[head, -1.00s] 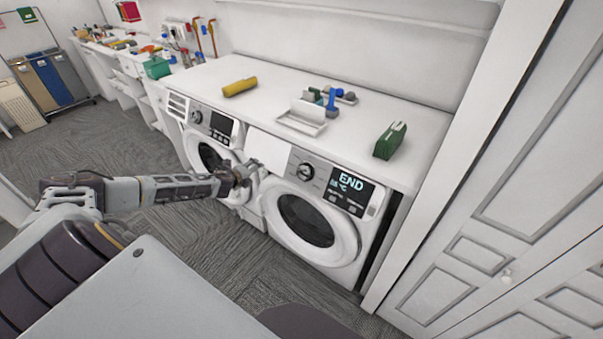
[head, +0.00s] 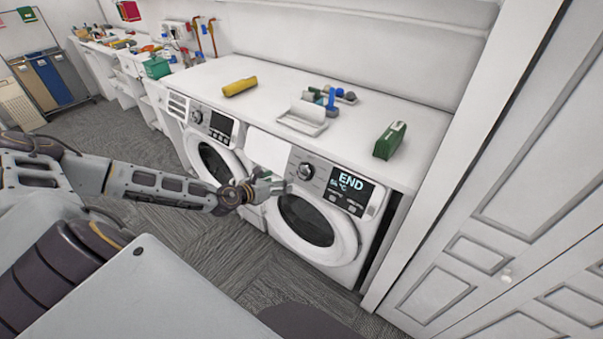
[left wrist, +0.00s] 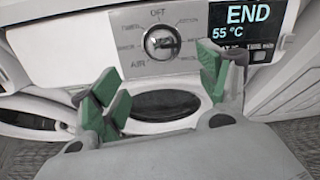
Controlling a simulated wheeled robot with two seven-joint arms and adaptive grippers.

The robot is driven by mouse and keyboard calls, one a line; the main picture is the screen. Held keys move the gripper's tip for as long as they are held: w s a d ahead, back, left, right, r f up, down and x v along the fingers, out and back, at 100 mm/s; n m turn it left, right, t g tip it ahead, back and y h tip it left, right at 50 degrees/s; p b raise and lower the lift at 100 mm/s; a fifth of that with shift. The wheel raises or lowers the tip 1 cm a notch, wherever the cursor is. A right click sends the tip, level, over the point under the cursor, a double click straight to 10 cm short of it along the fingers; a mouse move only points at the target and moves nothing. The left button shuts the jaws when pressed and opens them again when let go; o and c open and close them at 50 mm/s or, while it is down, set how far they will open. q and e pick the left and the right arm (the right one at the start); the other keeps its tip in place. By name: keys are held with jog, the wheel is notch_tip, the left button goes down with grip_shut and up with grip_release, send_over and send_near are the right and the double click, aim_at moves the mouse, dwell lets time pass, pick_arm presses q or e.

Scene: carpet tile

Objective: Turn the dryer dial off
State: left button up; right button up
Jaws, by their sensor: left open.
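The right-hand machine (head: 350,250) has a round dark dial (head: 306,171) on its front panel, left of a display (head: 349,188) reading END. In the left wrist view the dial (left wrist: 162,42) is a silver-and-dark knob. OFF is printed above it and AIR at its lower left; I cannot tell exactly where it points. My left gripper (head: 280,186) is just left of and below the dial in the head view. In the left wrist view its green-padded fingers (left wrist: 160,82) are spread wide and empty, with the dial beyond them, apart from them. My right gripper is not in view.
A second machine (head: 212,140) stands to the left. The white counter (head: 260,110) above holds a yellow roll (head: 239,87), a white tray (head: 303,118) and a green box (head: 390,140). A white panelled door (head: 510,200) is at the right.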

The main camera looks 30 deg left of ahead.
pick_arm(q)
jog(key=shift+d, duration=0.1)
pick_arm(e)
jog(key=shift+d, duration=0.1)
pick_arm(q)
jog(key=shift+r, duration=0.1)
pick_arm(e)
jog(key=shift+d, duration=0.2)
pick_arm(q)
jog(key=shift+w, duration=0.2)
jog(key=p, duration=0.1)
send_near(301, 173)
jog(key=shift+w, duration=0.95)
jog(key=shift+p+x, duration=0.55)
jog(key=shift+x, duration=2.4)
jog(key=shift+f+x, duration=0.2)
jog(key=shift+x, duration=1.05)
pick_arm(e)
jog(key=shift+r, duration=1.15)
pick_arm(q)
jog(key=shift+s+d, duration=0.1)
jog(key=shift+d, duration=0.05)
